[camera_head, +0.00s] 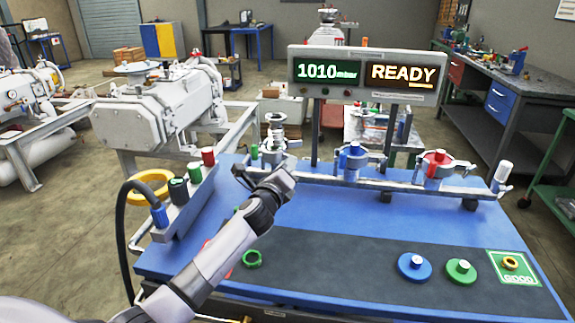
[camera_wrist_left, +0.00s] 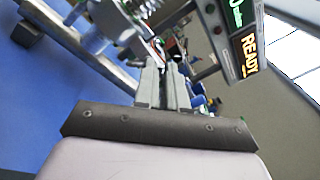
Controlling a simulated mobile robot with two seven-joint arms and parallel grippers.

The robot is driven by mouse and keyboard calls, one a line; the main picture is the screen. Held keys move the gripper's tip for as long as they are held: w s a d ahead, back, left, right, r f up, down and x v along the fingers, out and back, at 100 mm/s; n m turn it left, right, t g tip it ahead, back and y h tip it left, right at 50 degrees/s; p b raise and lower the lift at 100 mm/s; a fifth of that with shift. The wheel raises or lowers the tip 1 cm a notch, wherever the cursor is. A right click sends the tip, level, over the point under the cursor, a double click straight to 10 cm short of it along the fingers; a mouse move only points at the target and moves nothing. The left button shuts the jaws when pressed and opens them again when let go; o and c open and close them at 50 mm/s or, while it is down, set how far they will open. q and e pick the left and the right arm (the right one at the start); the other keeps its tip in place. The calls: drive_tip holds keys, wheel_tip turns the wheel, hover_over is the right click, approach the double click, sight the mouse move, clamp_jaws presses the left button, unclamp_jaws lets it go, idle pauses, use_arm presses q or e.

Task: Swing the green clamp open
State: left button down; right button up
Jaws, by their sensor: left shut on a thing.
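The green clamp (camera_head: 276,151) is a metal ring clamp at the left end of the rail on the blue bench, with a small green knob (camera_head: 254,152) beside it. Its metal body also shows at the top of the left wrist view (camera_wrist_left: 112,18). My left gripper (camera_head: 285,177) reaches up from the lower left to just in front of this clamp. Its fingers (camera_wrist_left: 161,62) are close together, shut on a part of the clamp; the gripped part is mostly hidden. My right gripper is in neither view.
A blue-topped clamp (camera_head: 352,158) and a red-topped clamp (camera_head: 436,166) stand farther right on the rail. A display (camera_head: 362,75) reads 1010 mbar and READY. A green ring (camera_head: 252,259), blue disc (camera_head: 414,266) and green disc (camera_head: 461,270) lie on the dark mat (camera_head: 340,255).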

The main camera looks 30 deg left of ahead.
use_arm(q)
drive_tip(key=shift+s+a+f+g+y, duration=0.15)
drive_tip(key=shift+a+f+y, duration=0.1)
drive_tip(key=shift+a+f, duration=0.25)
drive_tip(key=shift+w+a+f+g+y, duration=0.15)
drive_tip(key=shift+a+f+y, duration=0.1)
drive_tip(key=shift+a, duration=0.35)
drive_tip(key=c, duration=1.4)
unclamp_jaws()
drive_tip(key=shift+s, duration=0.1)
drive_tip(key=o, duration=0.7)
drive_tip(key=shift+a+f, duration=0.25)
drive_tip(key=shift+a, duration=0.1)
drive_tip(key=shift+d+r, duration=0.1)
drive_tip(key=shift+r, duration=0.05)
drive_tip(key=shift+d+v, duration=0.15)
drive_tip(key=shift+v, duration=1.6)
drive_tip(key=shift+d+v, duration=0.1)
drive_tip(key=shift+v, duration=1.65)
drive_tip(key=shift+r, duration=0.15)
